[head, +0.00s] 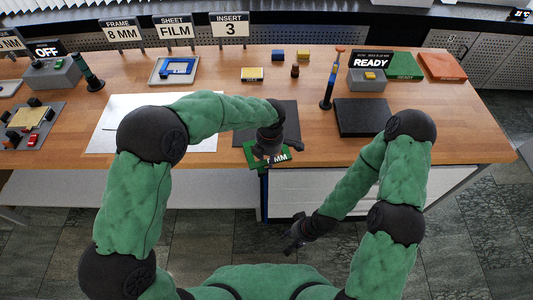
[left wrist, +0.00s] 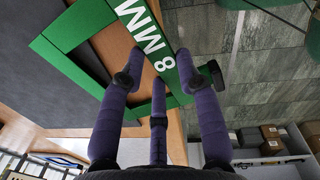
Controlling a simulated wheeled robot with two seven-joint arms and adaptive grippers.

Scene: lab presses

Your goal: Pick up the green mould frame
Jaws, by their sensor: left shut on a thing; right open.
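The green mould frame (head: 254,157) is at the table's front edge, beside the dark mat, with white "MM" lettering showing. In the left wrist view the frame (left wrist: 82,27) reads "8 MM" along one bar. My left gripper (head: 271,153) is over the frame and shut on its lettered bar; its fingers (left wrist: 160,85) stand on both sides of that bar. The gripper hides part of the frame in the head view. I cannot tell whether the frame touches the table. My right gripper (head: 297,238) is open and empty, low in front of the table.
A dark mat (head: 284,113) and a pale sheet (head: 112,128) lie behind the frame. A dark plate (head: 362,117) and a blue-black upright tool (head: 330,85) stand to the right. Green (head: 405,66) and orange blocks (head: 441,67) sit at the back right. The front right tabletop is clear.

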